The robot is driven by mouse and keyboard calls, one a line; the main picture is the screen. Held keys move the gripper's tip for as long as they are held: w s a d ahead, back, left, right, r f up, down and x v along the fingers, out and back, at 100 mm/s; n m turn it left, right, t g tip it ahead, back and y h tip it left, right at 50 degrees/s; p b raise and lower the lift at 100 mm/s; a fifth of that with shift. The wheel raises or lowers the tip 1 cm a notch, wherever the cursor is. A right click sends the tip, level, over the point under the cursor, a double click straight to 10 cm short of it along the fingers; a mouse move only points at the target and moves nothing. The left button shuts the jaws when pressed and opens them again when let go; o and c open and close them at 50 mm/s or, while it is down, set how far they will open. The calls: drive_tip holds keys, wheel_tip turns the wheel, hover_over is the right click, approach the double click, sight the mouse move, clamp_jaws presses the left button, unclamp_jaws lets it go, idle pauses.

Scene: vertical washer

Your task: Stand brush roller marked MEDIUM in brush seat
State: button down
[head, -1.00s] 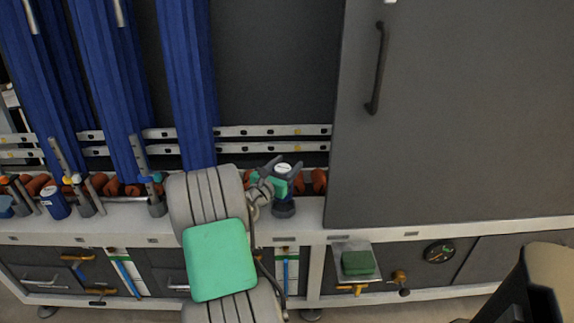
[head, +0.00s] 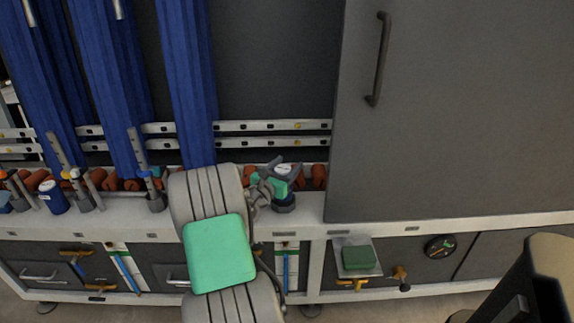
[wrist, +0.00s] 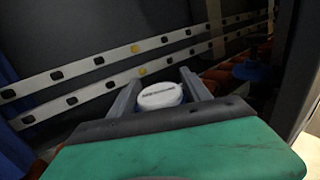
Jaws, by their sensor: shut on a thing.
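My gripper (head: 284,172) is shut on a roller with a round white cap (wrist: 160,96). Its fingers lie on either side of the cap in the wrist view. The cap has a line of dark print, too small to read, so I cannot confirm MEDIUM. In the head view the white cap (head: 284,169) faces up and the roller looks about upright. A dark round brush seat (head: 284,205) shows directly below my gripper on the ledge. The green-and-grey wrist hides most of the roller, so I cannot tell whether its foot is inside the seat.
A blue roller with a white top (head: 53,198) stands on the ledge at left, beside several grey posts. Blue hanging brushes (head: 188,80) and slotted rails (head: 270,126) are behind. A large grey door panel (head: 450,110) rises close on the right. A green block sits in a tray (head: 341,266) below.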

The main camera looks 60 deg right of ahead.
drive_tip(key=shift+f+b, duration=0.95)
drive_tip(key=shift+f, duration=0.95)
drive_tip(key=shift+c, duration=2)
unclamp_jaws()
drive_tip(key=shift+a, duration=0.1)
drive_tip(key=a+p, duration=0.1)
drive_tip(key=a, duration=0.6)
drive_tip(key=shift+w+a, duration=0.2)
drive_tip(key=shift+a, duration=0.1)
